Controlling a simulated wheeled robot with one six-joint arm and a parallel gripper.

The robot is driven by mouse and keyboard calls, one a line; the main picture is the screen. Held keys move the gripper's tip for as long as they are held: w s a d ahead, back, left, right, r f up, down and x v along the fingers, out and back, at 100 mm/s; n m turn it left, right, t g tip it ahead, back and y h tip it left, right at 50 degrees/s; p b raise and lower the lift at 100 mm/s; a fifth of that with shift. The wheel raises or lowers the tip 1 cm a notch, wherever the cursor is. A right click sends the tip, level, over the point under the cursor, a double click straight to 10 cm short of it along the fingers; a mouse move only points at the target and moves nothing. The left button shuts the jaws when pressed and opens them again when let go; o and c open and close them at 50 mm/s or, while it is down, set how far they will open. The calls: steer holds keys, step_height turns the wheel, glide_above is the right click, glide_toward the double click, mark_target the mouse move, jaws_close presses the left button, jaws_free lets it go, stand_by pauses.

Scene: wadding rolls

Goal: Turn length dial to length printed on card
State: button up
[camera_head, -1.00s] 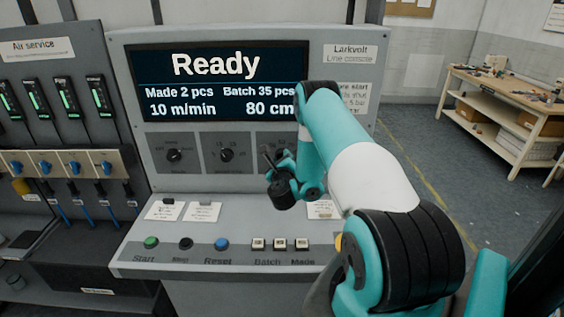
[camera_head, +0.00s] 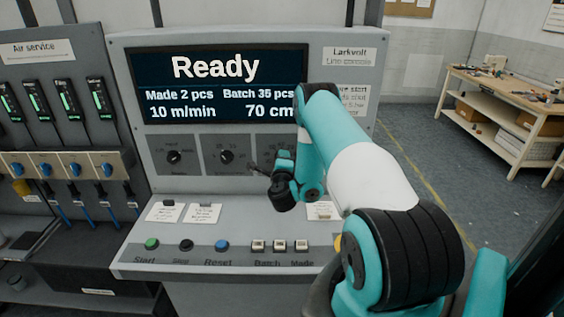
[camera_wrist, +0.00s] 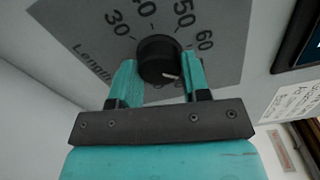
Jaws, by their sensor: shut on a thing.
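The length dial is a black round knob (camera_wrist: 159,57) with a white pointer mark, on a grey plate with the numbers 30, 40, 50 and 60 showing in the wrist view. The pointer is on the side towards my gripper, past 60; the numbers there are hidden. My gripper (camera_wrist: 158,74) is shut on the knob, one teal finger on each side. In the head view, my arm hides the knob. The display (camera_head: 219,82) reads Ready and 70 cm. Small white cards (camera_head: 165,212) (camera_head: 203,213) (camera_head: 319,210) lie on the console ledge; their print is too small to read.
Two other dials (camera_head: 174,157) (camera_head: 226,156) sit left of my gripper. Below are green Start (camera_head: 151,244), black Stop (camera_head: 186,244) and blue Reset (camera_head: 222,244) buttons and white counters (camera_head: 280,245). The air service panel (camera_head: 60,100) stands at left.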

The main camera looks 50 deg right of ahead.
steer(key=shift+f, duration=0.1)
stand_by(0.3)
steer(key=o, duration=0.9)
